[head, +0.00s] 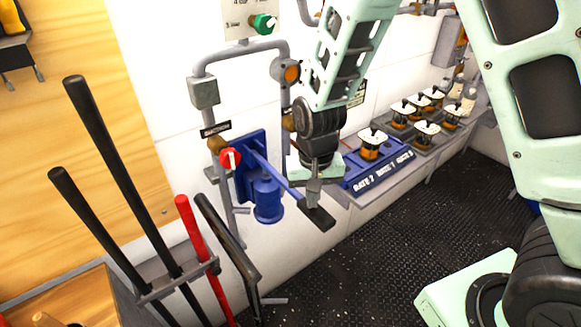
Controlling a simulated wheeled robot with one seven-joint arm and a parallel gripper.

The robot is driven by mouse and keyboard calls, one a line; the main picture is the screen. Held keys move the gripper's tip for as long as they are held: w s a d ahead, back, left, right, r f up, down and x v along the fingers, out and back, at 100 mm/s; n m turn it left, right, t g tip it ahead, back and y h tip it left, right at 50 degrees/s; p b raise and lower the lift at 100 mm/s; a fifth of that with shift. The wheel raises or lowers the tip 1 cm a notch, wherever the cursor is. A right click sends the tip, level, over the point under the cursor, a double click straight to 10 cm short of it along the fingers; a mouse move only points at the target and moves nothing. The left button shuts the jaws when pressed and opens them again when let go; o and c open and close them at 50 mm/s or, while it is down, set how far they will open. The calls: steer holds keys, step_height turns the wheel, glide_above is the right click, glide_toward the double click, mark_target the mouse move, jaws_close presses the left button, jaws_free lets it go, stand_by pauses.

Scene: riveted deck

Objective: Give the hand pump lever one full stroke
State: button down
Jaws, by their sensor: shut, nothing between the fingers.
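The hand pump is blue, with a wall plate and a round body (267,200) on the white wall. Its lever is a blue bar (278,178) that slopes down and to the right from the plate. A dark grip (319,216) shows at the lever's outer end. My gripper (313,196) points down at the outer end of the lever, overlapping it in the picture. Its fingers are shut with nothing between them. I cannot tell whether they touch the lever. The gripper hides part of the lever's end.
A red valve handle (230,159) sits left of the pump on grey pipes. A green knob (264,24) is above. A blue labelled tray (376,172) with a white-topped part stands at the right. Long-handled tools (110,150) stand at left. The dark deck (400,240) is clear at centre right.

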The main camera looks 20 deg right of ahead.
steer(key=shift+r+p, duration=2.55)
steer(key=shift+r, duration=0.8)
steer(key=shift+r, duration=0.1)
step_height(320, 180, up, 5)
steer(key=p, duration=0.4)
steer(key=s+a+f+n+b, duration=0.1)
steer(key=s+a+n+b, duration=0.2)
steer(key=s, duration=0.7)
steer(key=s+a+f+n+b, duration=0.1)
steer(key=s+a+n+b, duration=0.2)
steer(key=s+n+b, duration=0.4)
steer(key=s+b, duration=0.3)
steer(key=shift+a+y+b, duration=0.15)
steer(key=shift+y+b, duration=0.15)
steer(key=shift+b, duration=0.1)
